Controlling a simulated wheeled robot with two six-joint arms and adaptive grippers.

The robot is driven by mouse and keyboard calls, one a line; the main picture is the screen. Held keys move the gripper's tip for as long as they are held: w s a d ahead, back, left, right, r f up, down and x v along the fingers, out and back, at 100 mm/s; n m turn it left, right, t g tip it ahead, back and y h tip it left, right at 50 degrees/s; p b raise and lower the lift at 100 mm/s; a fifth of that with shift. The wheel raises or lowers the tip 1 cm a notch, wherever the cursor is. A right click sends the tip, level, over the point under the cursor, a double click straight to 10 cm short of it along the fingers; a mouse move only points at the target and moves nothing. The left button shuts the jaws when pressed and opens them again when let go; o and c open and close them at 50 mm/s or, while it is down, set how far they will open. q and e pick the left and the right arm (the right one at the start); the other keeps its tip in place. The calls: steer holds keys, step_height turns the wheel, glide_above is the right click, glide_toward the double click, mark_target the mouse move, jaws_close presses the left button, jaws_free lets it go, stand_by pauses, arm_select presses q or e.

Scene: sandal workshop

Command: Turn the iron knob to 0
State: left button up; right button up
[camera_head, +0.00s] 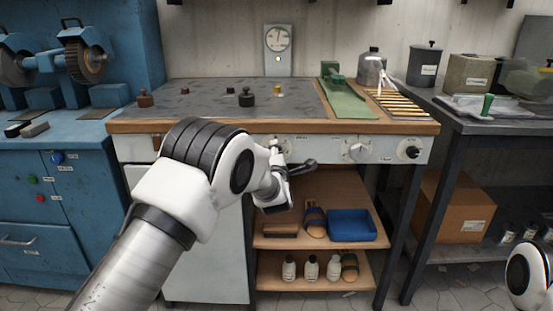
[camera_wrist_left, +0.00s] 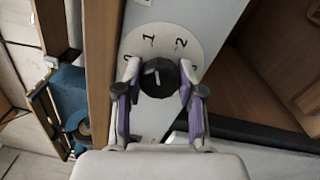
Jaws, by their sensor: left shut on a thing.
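The iron knob (camera_wrist_left: 158,78) is dark and faceted, with a short pale mark on its face. It sits on a round white dial (camera_wrist_left: 164,43) with the numbers 1 and 2 readable; the digits at the sides are partly hidden by the fingers. The mark points roughly toward the left of the dial in the wrist view. My left gripper (camera_wrist_left: 160,85) is shut on the knob, one purple-padded finger on each side. In the head view my left gripper (camera_head: 288,168) is at the bench's front panel, and the knob there is mostly hidden behind it. My right gripper is out of view.
Below is an open shelf with a blue tray (camera_head: 352,226) and several bottles. The workbench top (camera_head: 205,101) overhangs the panel.

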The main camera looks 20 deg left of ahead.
arm_select(q)
steer(key=n+b, duration=0.1)
steer(key=n, duration=0.1)
steer(key=n+b, duration=0.2)
steer(key=shift+f+n, duration=0.2)
steer(key=shift+n, duration=0.2)
steer(key=n+b, duration=0.6)
steer(key=shift+y+b, duration=0.3)
steer(key=shift+b, duration=0.05)
steer(key=shift+r+n+b, duration=0.15)
steer(key=shift+n+b, duration=1.2)
steer(key=shift+n, duration=0.05)
steer(key=shift+r, duration=0.1)
steer(key=o, duration=1.1)
steer(key=shift+o, duration=0.2)
